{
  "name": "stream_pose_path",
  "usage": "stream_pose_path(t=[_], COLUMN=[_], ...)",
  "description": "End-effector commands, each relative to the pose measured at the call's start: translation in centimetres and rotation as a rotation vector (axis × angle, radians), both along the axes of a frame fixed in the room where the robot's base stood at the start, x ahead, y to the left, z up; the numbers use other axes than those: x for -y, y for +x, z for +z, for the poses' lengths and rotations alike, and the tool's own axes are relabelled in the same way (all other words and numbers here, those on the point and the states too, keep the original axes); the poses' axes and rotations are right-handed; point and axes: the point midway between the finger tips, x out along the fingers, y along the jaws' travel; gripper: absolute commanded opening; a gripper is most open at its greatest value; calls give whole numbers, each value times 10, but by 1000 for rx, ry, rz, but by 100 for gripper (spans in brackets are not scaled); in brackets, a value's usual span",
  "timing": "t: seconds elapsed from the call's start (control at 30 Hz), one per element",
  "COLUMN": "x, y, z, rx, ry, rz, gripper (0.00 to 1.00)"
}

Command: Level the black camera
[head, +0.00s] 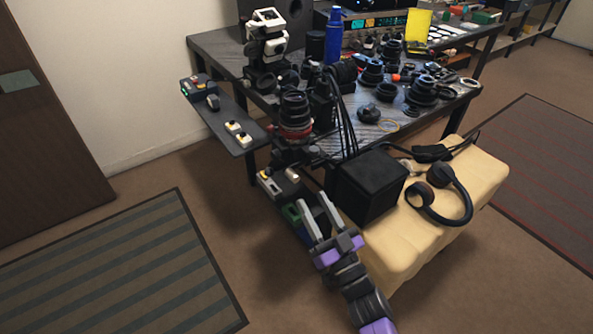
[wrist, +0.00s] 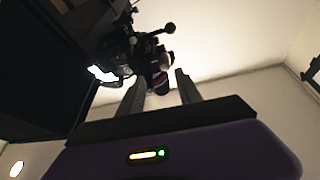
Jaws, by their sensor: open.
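A black device with an upright lens (head: 294,108) and a red ring stands at the near left corner of the workbench. It looks like the black camera on a mount, but its body is partly hidden among dark parts, and its tilt cannot be told. My gripper (head: 313,200) is open and empty, below and in front of that device, beside a large black box. In the wrist view my gripper's two fingers (wrist: 159,76) point up toward a dark jointed assembly (wrist: 150,50) with a round knob. A gap shows between the fingers.
The black box (head: 365,187) and headphones (head: 452,205) rest on a cream padded bench (head: 400,250), right of my gripper. The workbench holds many lens parts, a blue bottle (head: 333,36) and a white-and-black device (head: 266,38). A side shelf (head: 222,112) carries small switch boxes. Floor at left is clear.

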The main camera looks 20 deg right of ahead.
Motion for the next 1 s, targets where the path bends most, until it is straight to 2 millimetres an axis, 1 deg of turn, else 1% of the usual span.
stream_pose_path(t=[0.03, 0.13, 0.23, 0.37, 0.6, 0.7, 0.8, 1.0], x=[-5, -9, -10, -11, -18, -20, -21, -21], y=[-3, -4, 0, 14, 47, 57, 63, 66], z=[-9, -6, -4, 2, 15, 20, 23, 24], rx=[-11, -4, -4, -2, -3, -3, -3, -6], ry=[22, 56, 74, 76, 75, 75, 75, 75], rz=[26, 55, 64, 63, 62, 61, 62, 59], gripper=[41, 41, 41, 41, 41, 41, 41, 41])
